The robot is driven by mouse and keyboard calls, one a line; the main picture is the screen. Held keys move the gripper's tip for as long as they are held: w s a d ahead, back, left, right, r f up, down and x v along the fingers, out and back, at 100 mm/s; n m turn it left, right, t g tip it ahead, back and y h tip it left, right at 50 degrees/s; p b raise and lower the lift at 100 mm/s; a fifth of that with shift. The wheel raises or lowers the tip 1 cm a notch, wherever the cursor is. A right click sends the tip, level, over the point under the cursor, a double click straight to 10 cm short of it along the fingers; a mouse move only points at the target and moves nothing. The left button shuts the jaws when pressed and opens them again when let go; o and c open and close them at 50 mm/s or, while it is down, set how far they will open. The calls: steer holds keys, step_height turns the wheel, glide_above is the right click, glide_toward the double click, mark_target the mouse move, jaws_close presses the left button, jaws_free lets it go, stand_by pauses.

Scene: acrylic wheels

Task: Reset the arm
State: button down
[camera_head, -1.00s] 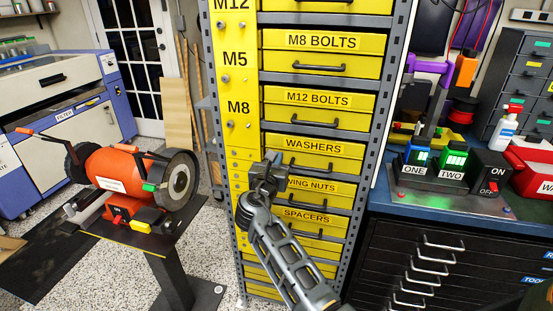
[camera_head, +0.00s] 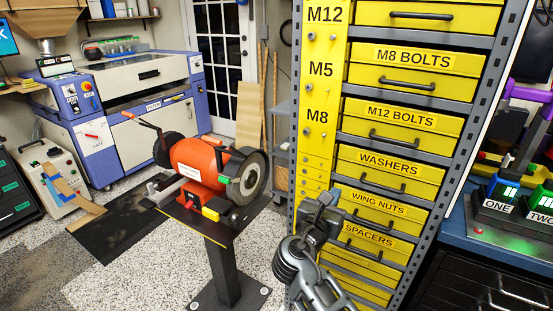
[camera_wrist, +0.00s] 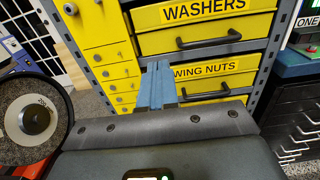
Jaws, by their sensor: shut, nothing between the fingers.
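My gripper (camera_head: 326,200) is in front of the yellow drawer cabinet (camera_head: 325,75), level with the wing nuts drawer (camera_head: 385,213). In the wrist view its fingers (camera_wrist: 157,88) are together and hold nothing. My arm (camera_head: 310,270) reaches up from the bottom edge of the head view and is bent.
An orange bench grinder (camera_head: 205,170) stands on a pedestal left of my gripper; its wheel (camera_wrist: 32,118) is close in the wrist view. A blue and white laser machine (camera_head: 135,90) is at the back left. A blue workbench (camera_head: 470,245) is at the right. Speckled floor (camera_head: 130,270) is open at lower left.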

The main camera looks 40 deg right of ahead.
steer(key=s+a+f+m+t+y, duration=0.55)
steer(key=s+a+f+y, duration=0.65)
steer(key=s, duration=0.4)
steer(key=s+a+r+m+t+y, duration=0.2)
steer(key=s+a+r+m+y, duration=0.15)
steer(key=s+a+m, duration=0.5)
steer(key=s+a+r+m+t+y, duration=0.1)
steer(key=s+a+r+m, duration=0.3)
steer(key=s+r+m, duration=0.4)
step_height(320, 180, up, 2)
steer(key=shift+s+r, duration=0.1)
steer(key=shift+s, duration=1)
steer(key=shift+a+y, duration=0.1)
steer(key=shift+y, duration=0.15)
